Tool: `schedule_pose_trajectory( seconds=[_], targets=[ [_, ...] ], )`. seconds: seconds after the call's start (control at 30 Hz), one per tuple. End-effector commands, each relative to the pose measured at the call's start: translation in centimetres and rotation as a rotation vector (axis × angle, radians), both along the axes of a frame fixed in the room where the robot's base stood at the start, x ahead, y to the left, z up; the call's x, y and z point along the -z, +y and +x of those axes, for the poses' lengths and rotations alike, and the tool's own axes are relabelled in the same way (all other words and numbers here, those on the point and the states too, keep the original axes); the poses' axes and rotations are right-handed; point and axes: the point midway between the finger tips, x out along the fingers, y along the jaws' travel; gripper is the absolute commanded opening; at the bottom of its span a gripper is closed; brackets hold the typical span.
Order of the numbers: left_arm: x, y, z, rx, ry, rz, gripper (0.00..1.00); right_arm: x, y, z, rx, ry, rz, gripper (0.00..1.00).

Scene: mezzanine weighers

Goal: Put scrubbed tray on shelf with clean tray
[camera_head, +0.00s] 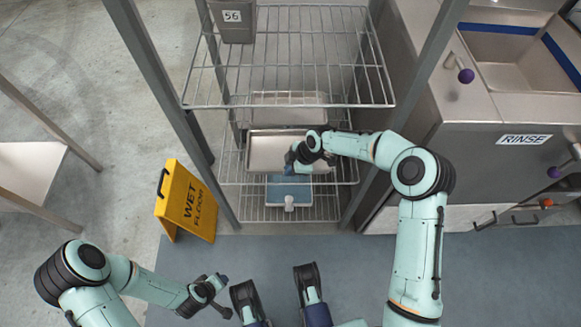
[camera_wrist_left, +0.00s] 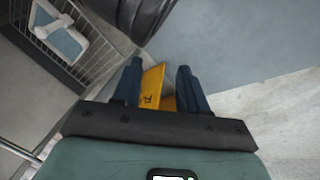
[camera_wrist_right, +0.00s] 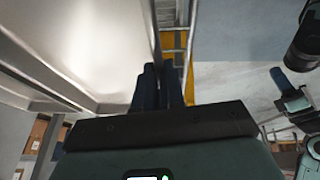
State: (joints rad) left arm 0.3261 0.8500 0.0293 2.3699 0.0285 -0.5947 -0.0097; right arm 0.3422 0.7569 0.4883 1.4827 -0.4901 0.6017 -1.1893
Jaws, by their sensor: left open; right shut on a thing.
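A shallow metal tray (camera_head: 262,150) lies level at the rack's middle shelf, in the front part. My right gripper (camera_head: 293,163) is shut on its front rim. In the right wrist view the tray (camera_wrist_right: 85,45) fills the upper left, and the gripper (camera_wrist_right: 160,72) has its fingers close together at the rim. I cannot tell whether the tray rests on the wires. A second metal tray (camera_head: 290,100) shows behind it, through the top wire shelf (camera_head: 300,45). My left gripper (camera_head: 219,284) is open and empty, low in front of the rack, apart from both trays.
A blue and white object (camera_head: 289,190) sits on the lower wire shelf. A yellow wet floor sign (camera_head: 187,201) stands left of the rack. Rack posts flank the shelves. A steel rinse sink unit (camera_head: 510,115) is at the right.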

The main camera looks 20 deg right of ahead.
Motion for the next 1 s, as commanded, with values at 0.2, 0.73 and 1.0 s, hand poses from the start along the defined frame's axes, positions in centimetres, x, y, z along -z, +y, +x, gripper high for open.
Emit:
schedule_pose_trajectory(
  seconds=[0.2, 0.73, 1.0],
  targets=[
    [0.2, 0.0, -0.2, 0.000, 0.007, 0.000, 0.43, 0.1, 0.0, 0.0, 0.000, 0.000, 0.000, 0.34],
    [-1.6, -0.6, -0.1, 0.011, -0.004, -0.011, 0.43, -3.8, -1.4, -0.6, 0.002, -0.003, -0.002, 0.34],
    [-2.4, -1.4, -1.7, 0.026, 0.038, -0.031, 0.43, -6.7, -2.6, -1.3, 0.001, -0.001, 0.000, 0.34]
  ],
)
